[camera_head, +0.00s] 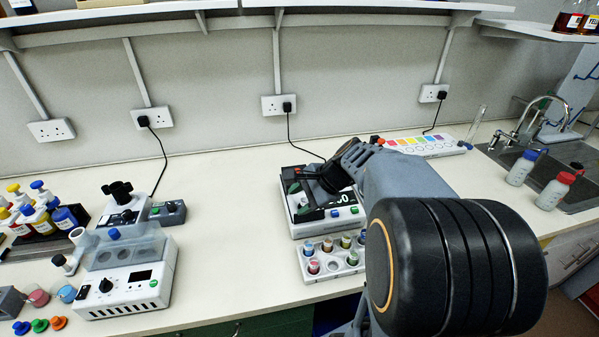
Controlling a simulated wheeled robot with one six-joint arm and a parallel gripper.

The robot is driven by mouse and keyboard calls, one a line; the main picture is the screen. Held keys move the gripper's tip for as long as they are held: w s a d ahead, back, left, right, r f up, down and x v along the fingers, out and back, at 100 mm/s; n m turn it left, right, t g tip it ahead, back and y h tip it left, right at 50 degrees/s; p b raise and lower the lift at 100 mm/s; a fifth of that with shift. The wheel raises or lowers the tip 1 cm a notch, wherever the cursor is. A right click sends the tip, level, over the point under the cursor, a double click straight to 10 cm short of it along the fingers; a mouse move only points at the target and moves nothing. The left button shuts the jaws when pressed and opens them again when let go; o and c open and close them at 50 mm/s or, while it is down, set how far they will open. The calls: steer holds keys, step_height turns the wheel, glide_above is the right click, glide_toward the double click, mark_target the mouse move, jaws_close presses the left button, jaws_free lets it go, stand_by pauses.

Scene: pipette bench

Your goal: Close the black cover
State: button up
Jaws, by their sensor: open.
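A white bench device with a black cover (291,183) stands in the middle of the bench. It has a display and green, blue and red buttons (340,212) along its front. The cover's dark frame shows at the device's left and top; my arm and gripper hide much of it, so I cannot tell its exact angle. My gripper (316,180) is over the device, reaching in from the right, with its jaws open. Its dark fingers blend with the black cover, and I cannot tell whether they touch it.
A rack of small capped vials (331,266) stands right in front of the device. A white instrument (128,284) and bottles (38,216) are at the left. A coloured strip rack (424,145) is behind my arm. Clear bench lies between the left instrument and the device.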

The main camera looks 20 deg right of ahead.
steer(key=w+d+m+t+y, duration=0.1)
steer(key=w+d+m+t, duration=0.2)
steer(key=w+d+m, duration=0.3)
steer(key=m+t, duration=0.4)
steer(key=m, duration=0.3)
glide_toward(298, 170)
steer(key=shift+g, duration=0.3)
steer(key=p+x, duration=0.1)
steer(key=x, duration=0.7)
steer(key=shift+w+a, duration=0.2)
steer(key=shift+w, duration=0.15)
steer(key=shift+c, duration=0.3)
jaws_close()
